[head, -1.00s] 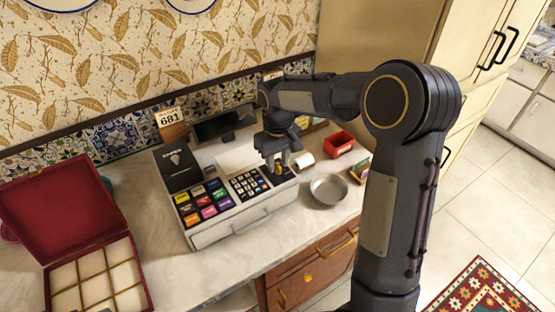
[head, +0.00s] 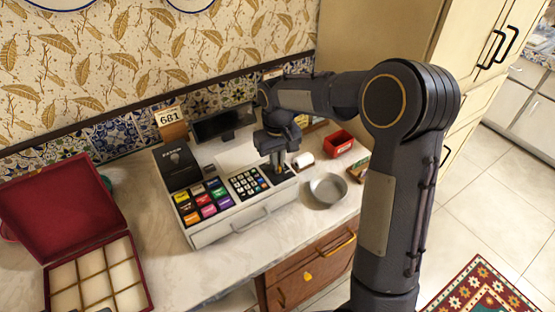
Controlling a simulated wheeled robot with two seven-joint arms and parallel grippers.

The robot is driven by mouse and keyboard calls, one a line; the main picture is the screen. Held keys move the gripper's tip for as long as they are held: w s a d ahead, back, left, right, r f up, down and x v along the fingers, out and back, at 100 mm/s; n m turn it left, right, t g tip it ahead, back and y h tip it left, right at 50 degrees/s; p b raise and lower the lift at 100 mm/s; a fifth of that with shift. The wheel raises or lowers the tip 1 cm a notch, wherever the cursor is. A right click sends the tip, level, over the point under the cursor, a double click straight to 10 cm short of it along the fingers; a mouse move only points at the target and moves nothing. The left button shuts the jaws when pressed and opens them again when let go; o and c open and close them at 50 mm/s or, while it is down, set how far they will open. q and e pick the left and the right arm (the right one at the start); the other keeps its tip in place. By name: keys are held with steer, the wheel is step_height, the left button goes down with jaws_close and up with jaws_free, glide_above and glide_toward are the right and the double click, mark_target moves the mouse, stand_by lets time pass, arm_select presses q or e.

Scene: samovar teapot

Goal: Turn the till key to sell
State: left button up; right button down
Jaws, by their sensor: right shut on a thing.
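The white till (head: 215,232) stands on the marble counter, with coloured keys (head: 202,200) at its left and a dark number pad (head: 248,183) to their right. My right gripper (head: 278,170) points down at the till's right end, just right of the number pad. It is shut on the till key, which is too small and too covered by the fingers to make out. The key's turn position cannot be read.
A metal bowl (head: 328,190), a paper roll (head: 303,161) and a red bin (head: 338,143) stand right of the till. An open red box (head: 62,212) with compartments lies at left. A 681 sign (head: 170,118) stands behind.

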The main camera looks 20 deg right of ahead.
steer(key=m, duration=0.4)
steer(key=shift+d+r+m, duration=0.1)
steer(key=shift+m, duration=1.7)
steer(key=c, duration=1.6)
jaws_free()
steer(key=shift+o, duration=0.2)
step_height(320, 180, up, 8)
steer(key=shift+f, duration=0.25)
steer(key=shift+r, duration=0.1)
